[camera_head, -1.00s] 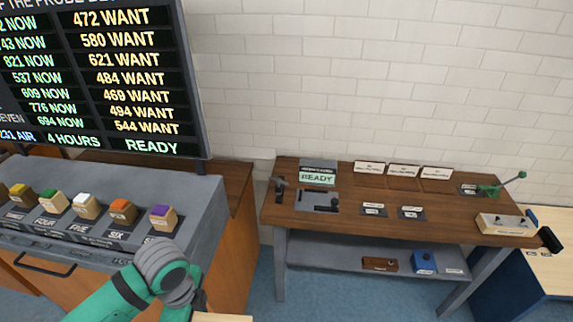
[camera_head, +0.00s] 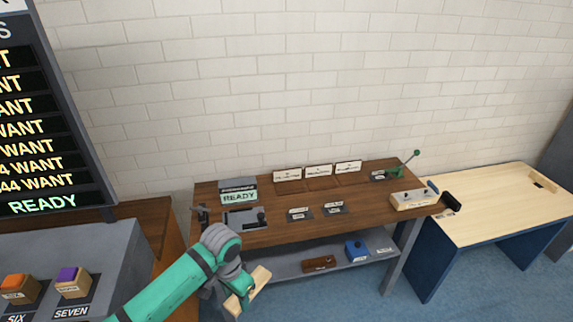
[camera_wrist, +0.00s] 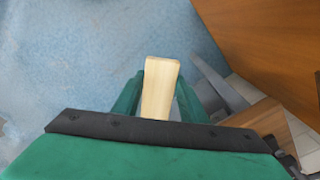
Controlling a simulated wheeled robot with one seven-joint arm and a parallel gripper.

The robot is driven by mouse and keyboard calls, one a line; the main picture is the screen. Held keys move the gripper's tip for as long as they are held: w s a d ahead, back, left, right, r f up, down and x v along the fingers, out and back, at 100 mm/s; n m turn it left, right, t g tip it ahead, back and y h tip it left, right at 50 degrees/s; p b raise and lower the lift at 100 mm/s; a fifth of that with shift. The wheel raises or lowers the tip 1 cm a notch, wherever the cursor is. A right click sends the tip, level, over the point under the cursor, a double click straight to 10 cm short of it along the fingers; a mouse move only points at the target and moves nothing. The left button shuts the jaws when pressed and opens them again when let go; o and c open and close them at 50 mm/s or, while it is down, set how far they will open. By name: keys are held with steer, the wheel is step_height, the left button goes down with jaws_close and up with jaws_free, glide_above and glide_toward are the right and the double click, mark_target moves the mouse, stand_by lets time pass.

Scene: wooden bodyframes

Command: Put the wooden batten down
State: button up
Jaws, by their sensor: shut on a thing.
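The wooden batten is a short pale piece of wood. It shows in the head view (camera_head: 261,287) at the end of my green arm, in front of the dark wooden bench. My gripper (camera_head: 244,289) is shut on it. In the wrist view the batten (camera_wrist: 161,88) sticks out between the two green fingers of my gripper (camera_wrist: 158,97), over blue floor. It is held in the air and touches no surface that I can see. Its near end is hidden by my gripper's body.
The dark wooden bench (camera_head: 275,216) carries a READY sign, card holders and a green lever. A grey shelf (camera_head: 290,266) runs below it. A pale-topped table (camera_head: 490,205) at the right has a largely bare top. A grey console (camera_head: 105,250) stands at the left.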

steer(key=w+d+f+n, duration=0.2)
steer(key=w+d, duration=0.1)
steer(key=d, duration=0.4)
steer(key=w+d+f+n, duration=0.2)
steer(key=w+d+f, duration=0.1)
steer(key=d, duration=0.4)
steer(key=s+f+n, duration=0.1)
steer(key=s+f, duration=0.3)
steer(key=f, duration=0.4)
steer(key=s+f+n, duration=0.2)
steer(key=s+f, duration=0.1)
steer(key=f, duration=0.5)
steer(key=shift+s+d+f, duration=0.3)
steer(key=shift+s+d, duration=0.05)
